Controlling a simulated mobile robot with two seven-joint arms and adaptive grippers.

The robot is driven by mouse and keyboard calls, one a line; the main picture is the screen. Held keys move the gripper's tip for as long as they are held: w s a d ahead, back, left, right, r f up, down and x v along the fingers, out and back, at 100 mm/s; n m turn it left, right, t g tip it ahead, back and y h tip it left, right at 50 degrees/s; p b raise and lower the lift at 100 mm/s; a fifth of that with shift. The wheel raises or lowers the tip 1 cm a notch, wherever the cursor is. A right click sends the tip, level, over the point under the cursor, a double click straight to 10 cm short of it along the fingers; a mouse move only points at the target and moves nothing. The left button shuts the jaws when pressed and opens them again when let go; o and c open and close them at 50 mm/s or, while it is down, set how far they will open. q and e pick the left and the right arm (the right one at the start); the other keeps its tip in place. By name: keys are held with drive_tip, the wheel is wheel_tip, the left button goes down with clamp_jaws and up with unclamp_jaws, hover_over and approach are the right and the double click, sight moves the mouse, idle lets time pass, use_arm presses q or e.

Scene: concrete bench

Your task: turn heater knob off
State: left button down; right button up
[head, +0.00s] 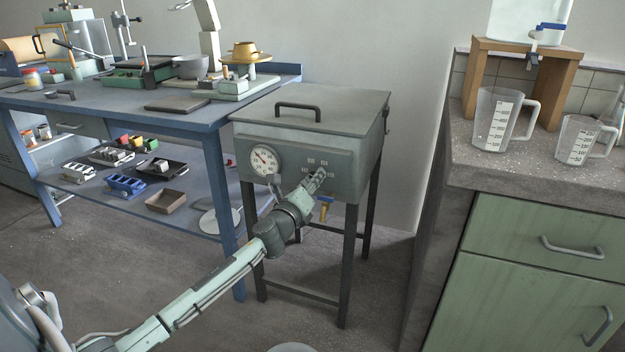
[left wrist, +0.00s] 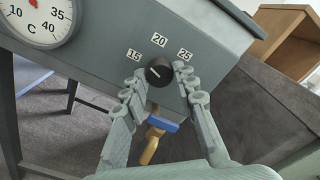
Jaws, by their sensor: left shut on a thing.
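The heater is a grey metal box (head: 310,122) on dark legs, with a handled lid. Its front carries a round dial (head: 265,162) with a red needle; the dial also shows in the left wrist view (left wrist: 38,18). The black knob (left wrist: 159,72) sits below labels 15, 20 and 25. A small pale mark shows on it, but its exact setting is hard to read. My left gripper (head: 319,177) reaches the front panel, its fingers (left wrist: 160,74) closed on the knob's two sides. In the head view the gripper hides the knob. My right gripper is not in view.
A brass tap with a blue lever (head: 325,206) hangs below the heater, close under my gripper. A blue workbench (head: 215,114) with tools stands left. A stone counter (head: 500,170) with measuring jugs (head: 497,122) stands right. Floor between heater and counter is clear.

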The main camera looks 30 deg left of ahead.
use_arm(q)
drive_tip(key=shift+n+p, duration=2.05)
drive_tip(key=shift+n, duration=5.85)
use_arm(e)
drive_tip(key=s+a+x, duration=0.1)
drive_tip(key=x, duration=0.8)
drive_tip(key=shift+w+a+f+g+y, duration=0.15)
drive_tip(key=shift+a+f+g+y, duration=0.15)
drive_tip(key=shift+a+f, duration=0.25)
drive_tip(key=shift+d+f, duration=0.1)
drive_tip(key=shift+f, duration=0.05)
use_arm(q)
drive_tip(key=c, duration=1.2)
unclamp_jaws()
drive_tip(key=shift+r, duration=0.1)
drive_tip(key=v, duration=1.2)
